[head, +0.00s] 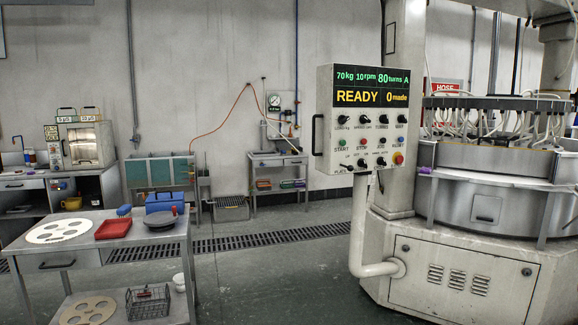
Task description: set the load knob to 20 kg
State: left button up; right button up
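The control panel (324,95) stands on a bent white post right of centre in the head view. Its display (376,86) reads 70 kg, 10 rpm, 80 turns, A, with READY and 0 made below. The load knob (344,119) is the leftmost black knob in the top row under the display. Its pointer and scale are too small to read. Neither of my grippers is in view.
The large lapping machine (480,201) stands right of and behind the panel. A metal table (142,246) at left carries a red tray (113,229) and perforated discs. The floor (262,285) between table and panel is clear. A floor grate (265,238) crosses behind.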

aim_at(342, 119)
jog(key=i+j+z, duration=0.1)
jog(key=i+z, duration=0.15)
jog(key=i, duration=0.2)
jog(key=i+j+z, duration=0.25)
jog(key=i, duration=0.2)
